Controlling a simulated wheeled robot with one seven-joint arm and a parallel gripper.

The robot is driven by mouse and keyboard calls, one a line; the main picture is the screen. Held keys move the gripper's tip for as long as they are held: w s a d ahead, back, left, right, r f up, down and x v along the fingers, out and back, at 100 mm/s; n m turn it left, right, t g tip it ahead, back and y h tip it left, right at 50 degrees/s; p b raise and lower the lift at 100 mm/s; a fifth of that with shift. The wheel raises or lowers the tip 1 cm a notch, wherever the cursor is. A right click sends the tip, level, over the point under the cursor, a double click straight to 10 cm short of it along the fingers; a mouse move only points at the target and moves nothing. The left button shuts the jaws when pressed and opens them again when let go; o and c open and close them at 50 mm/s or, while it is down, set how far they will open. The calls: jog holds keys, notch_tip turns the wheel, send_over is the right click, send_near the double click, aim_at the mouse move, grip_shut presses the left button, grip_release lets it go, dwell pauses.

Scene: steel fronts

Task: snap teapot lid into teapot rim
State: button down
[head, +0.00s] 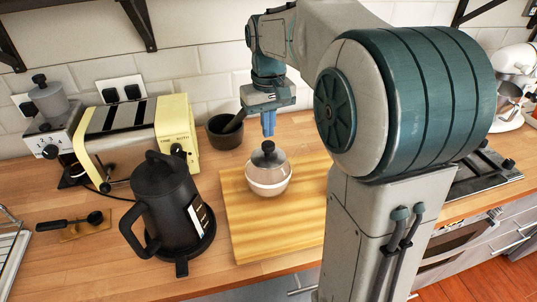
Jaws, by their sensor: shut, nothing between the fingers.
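A pale pinkish-white round teapot (268,182) stands upright on the wooden board. A dark lid with a black knob (268,153) sits on top of it, at the opening. From this view I cannot tell whether the lid is fully seated in the rim. My gripper (269,134) points down just above the lid's knob. Its blue fingers are shut with nothing between them. A small gap seems to separate the fingertips from the knob.
The wooden board (240,235) lies on the counter. A black kettle (165,205) stands left of it, with a yellow toaster (140,130) behind. A dark mortar (225,131) stands behind the board. A hob (485,172) is at the right. The board's front is clear.

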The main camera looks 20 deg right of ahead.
jog(key=shift+f+b, duration=0.85)
jog(key=shift+f, duration=0.45)
jog(key=shift+r, duration=0.1)
jog(key=shift+r+p, duration=2.2)
jog(key=shift+r, duration=0.35)
jog(key=shift+f, duration=0.1)
jog(key=s+f+t, duration=0.1)
jog(key=s+f, duration=0.2)
jog(key=s, duration=0.6)
jog(key=s+f+m+t, duration=0.1)
jog(key=s+f+t, duration=0.1)
jog(key=s, duration=0.8)
jog(key=shift+f+m, duration=0.3)
jog(key=shift+f, duration=0.15)
jog(key=shift+s, duration=0.1)
